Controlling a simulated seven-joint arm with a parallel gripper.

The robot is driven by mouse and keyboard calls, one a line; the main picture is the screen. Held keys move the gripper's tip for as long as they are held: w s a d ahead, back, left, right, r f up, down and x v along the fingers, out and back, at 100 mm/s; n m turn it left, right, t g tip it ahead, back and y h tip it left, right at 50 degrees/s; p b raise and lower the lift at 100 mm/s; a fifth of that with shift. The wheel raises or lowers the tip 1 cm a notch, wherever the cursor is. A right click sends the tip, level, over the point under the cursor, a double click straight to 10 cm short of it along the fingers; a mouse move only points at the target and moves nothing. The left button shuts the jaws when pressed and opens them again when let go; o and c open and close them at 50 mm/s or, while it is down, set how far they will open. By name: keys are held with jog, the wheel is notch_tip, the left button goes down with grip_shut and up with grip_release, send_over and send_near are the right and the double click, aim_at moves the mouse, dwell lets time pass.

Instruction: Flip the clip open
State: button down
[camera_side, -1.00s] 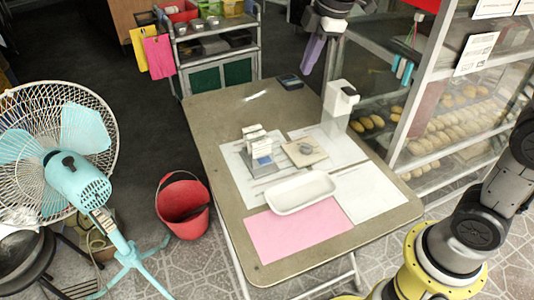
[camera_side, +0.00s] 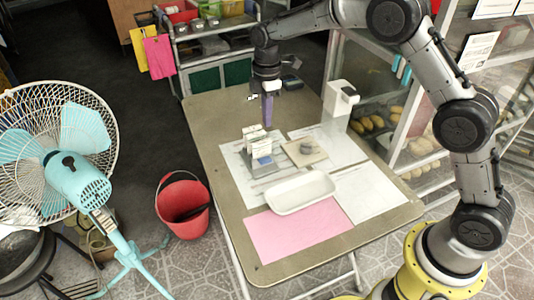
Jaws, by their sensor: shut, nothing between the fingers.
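A small white-and-grey fixture with a blue part (camera_side: 262,161) stands on white paper in the middle of the table. A beige square plate (camera_side: 312,160) with a small dark round piece on it lies just to its right. Which part is the clip, and whether it is open, is too small to tell. My gripper (camera_side: 267,123) points down with its purple fingers shut and empty. In the picture its tips are just above the upper back of the fixture; I cannot tell whether they touch it.
A white tray (camera_side: 277,207) and a pink sheet (camera_side: 300,233) lie in front of the fixture. A white dispenser-like stand (camera_side: 337,103) rises at the table's right back. A small dark device (camera_side: 291,81) lies on the back edge. The table's left strip (camera_side: 212,125) is clear.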

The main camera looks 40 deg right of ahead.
aim_at(268, 162)
notch_tip(268, 162, down, 14)
dwell(0.7)
jog(key=shift+s, duration=0.1)
jog(key=shift+s+t, duration=0.15)
jog(key=shift+t, duration=0.15)
